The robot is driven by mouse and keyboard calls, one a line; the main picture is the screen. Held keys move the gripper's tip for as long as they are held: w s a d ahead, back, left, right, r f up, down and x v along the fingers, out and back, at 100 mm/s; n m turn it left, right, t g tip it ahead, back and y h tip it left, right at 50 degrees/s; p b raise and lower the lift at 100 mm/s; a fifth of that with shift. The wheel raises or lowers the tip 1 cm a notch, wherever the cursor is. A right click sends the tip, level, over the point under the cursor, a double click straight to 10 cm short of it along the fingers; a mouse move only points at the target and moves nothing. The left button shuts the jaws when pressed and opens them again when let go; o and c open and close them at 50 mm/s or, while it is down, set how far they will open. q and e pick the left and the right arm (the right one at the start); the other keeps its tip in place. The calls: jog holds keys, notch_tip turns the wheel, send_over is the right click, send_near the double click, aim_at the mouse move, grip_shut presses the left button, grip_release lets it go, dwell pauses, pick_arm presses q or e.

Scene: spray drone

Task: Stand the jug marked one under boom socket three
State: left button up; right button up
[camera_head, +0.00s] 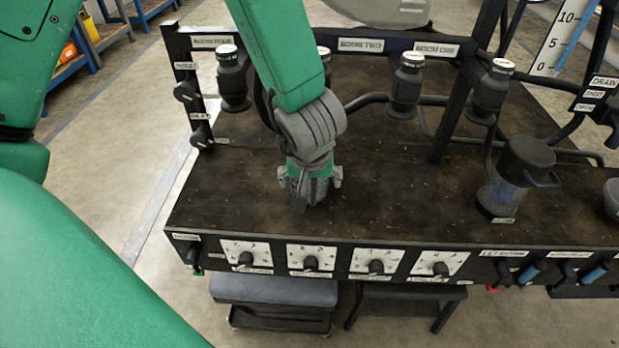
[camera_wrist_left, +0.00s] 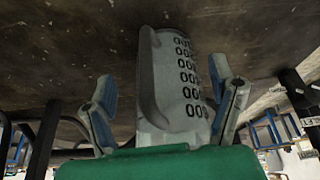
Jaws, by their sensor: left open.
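My left gripper (camera_head: 310,178) points down over the dark bench top, its fingers open. In the left wrist view a pale grey jug (camera_wrist_left: 160,80) with a side handle and a column of dark scale figures stands between the two spread fingers (camera_wrist_left: 165,105). Gaps show on both sides of it. In the head view the gripper and wrist hide most of this jug. Its number mark cannot be read. A dark socket with a white cap (camera_head: 232,80) hangs at the back left, by a label that is hard to read. My right gripper is not in view.
More capped sockets hang along the back, near labels for boom two (camera_head: 360,45) and boom one (camera_head: 436,50). A dark-topped handled vessel (camera_head: 515,175) stands at the right. Knobs (camera_head: 311,262) line the front panel. The bench top (camera_head: 220,190) left of the gripper is clear.

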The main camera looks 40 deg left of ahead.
pick_arm(q)
jog(key=d+p+v, duration=0.2)
jog(key=p+v, duration=0.3)
jog(key=v, duration=0.6)
jog(key=s+a+f+m, duration=0.1)
jog(key=f, duration=0.3)
jog(key=s+a+f+m, duration=0.1)
jog(key=s+f, duration=0.1)
jog(key=f, duration=0.1)
jog(key=s+a+f+m, duration=0.1)
jog(key=s+f, duration=0.1)
jog(key=f, duration=0.2)
jog(key=shift+a+f+m+g+y, duration=0.3)
jog(key=shift+a+f, duration=0.05)
jog(key=shift+a, duration=0.05)
jog(key=s+f+m+g+h, duration=0.2)
jog(key=s+f+m+h, duration=0.1)
jog(key=s+f, duration=0.8)
jog(key=shift+s+d+m, duration=0.25)
jog(key=shift+s+m, duration=0.25)
jog(key=shift+s, duration=0.7)
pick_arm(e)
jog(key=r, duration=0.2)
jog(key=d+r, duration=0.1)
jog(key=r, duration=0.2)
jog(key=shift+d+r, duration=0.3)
pick_arm(q)
jog(key=shift+a, duration=0.15)
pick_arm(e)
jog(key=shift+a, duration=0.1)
